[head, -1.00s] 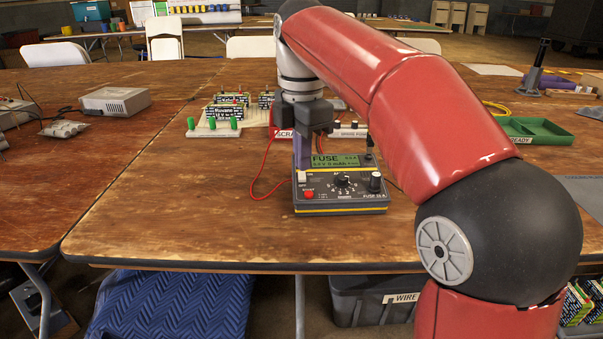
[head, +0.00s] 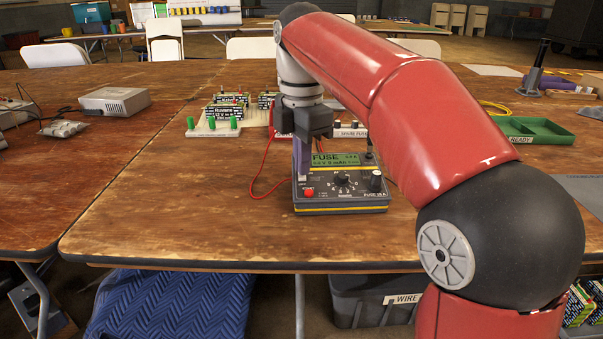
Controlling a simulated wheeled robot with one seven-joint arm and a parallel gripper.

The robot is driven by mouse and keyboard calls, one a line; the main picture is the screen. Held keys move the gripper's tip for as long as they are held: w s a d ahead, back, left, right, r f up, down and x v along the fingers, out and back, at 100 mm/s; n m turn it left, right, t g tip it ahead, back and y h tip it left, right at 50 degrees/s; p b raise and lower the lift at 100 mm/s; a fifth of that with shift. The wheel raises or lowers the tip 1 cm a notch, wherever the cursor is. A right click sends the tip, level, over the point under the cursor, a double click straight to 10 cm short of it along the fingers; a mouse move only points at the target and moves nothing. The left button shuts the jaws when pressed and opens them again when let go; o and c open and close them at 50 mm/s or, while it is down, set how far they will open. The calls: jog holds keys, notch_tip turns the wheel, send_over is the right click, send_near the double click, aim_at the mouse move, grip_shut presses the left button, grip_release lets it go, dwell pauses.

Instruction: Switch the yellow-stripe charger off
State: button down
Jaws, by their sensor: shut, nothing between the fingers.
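The yellow-stripe charger (head: 342,197) is a dark grey box with a yellow line along its base, on the wooden table. Its green screen (head: 335,160) is lit and reads FUSE. A red button (head: 309,193) and several knobs are on its front panel. My gripper (head: 302,176) points down at the charger's left side, shut and empty. Its purple fingers are at the white rocker switch near the panel's upper left and largely hide it. I cannot tell which way the switch is set.
A red lead (head: 254,178) loops left of the charger. Battery packs (head: 225,113) on a pale board stand behind it. A green READY tray (head: 536,131) is at the right. The table's front left is clear.

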jog(key=shift+f+b, duration=0.3)
jog(key=shift+f, duration=0.15)
jog(key=shift+r, duration=0.1)
notch_tip(320, 180, up, 5)
jog(key=p, duration=0.5)
jog(key=shift+p, duration=0.3)
jog(key=shift+r+b, duration=0.3)
jog(key=shift+r, duration=0.6)
jog(key=shift+s, duration=0.1)
